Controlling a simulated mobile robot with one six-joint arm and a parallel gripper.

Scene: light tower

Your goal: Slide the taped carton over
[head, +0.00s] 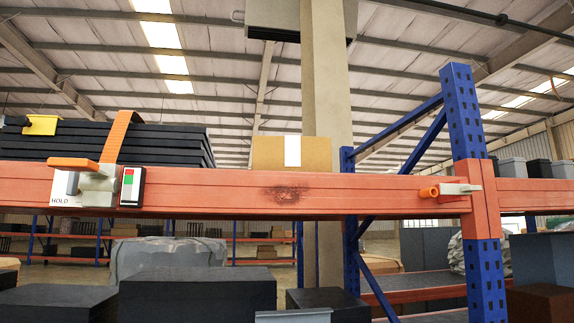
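The taped carton (265,153) is a tan cardboard box with a white strip of tape down its front. It sits up on the rack level behind the orange beam (362,190), whose top edge hides the carton's bottom. It stands a little right of the black stack, with a gap between them. My gripper does not show in the head view, so its place relative to the carton cannot be told.
A stack of black slabs (180,148) under an orange strap (117,135) lies left of the carton. A lever fixture marked HOLD (66,187) and a red-green switch (131,187) sit on the beam. A blue post (465,115) stands right. Dark boxes (197,295) fill below.

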